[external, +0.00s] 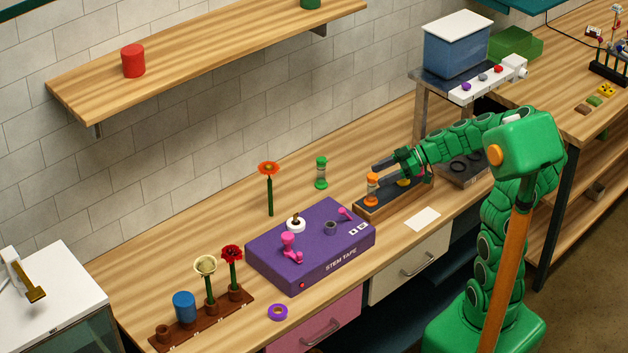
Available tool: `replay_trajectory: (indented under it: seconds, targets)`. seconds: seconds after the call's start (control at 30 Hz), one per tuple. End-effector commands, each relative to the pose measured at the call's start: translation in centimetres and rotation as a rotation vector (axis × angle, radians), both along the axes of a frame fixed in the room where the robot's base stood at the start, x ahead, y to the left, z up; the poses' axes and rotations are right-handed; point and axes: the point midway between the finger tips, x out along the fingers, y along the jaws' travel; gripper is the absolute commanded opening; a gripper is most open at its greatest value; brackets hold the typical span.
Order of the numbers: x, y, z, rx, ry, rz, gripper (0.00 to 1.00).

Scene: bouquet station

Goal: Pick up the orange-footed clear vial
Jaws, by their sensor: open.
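The orange-footed clear vial (372,189) stands upright at the left end of a dark tray with a wooden edge (392,206). It has an orange top and an orange foot with a clear middle. My gripper (381,171) is open, with its dark fingers pointing left. The fingertips are close to the top of the vial in the picture; I cannot tell whether they touch it or are around it. A yellow thing is partly hidden under my gripper, farther right on the tray.
A green-ended vial (321,172) stands behind the tray, to the left. A purple stem tape box (311,243) is left of the tray. A white card (422,219) lies in front. A metal stand with a blue bin (456,45) rises behind my arm.

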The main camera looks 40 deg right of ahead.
Motion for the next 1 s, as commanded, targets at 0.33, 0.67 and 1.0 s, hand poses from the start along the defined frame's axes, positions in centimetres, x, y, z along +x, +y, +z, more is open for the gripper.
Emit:
replay_trajectory:
  seconds: [0.33,0.67,1.0]
  targets:
    - [2.0,2.5,-1.9,-0.001,0.001,0.001,0.62]
    - [3.0,4.2,-2.7,0.0,-0.001,-0.002,0.62]
    - [3.0,4.1,-2.7,-0.001,0.0,-0.003,0.39]
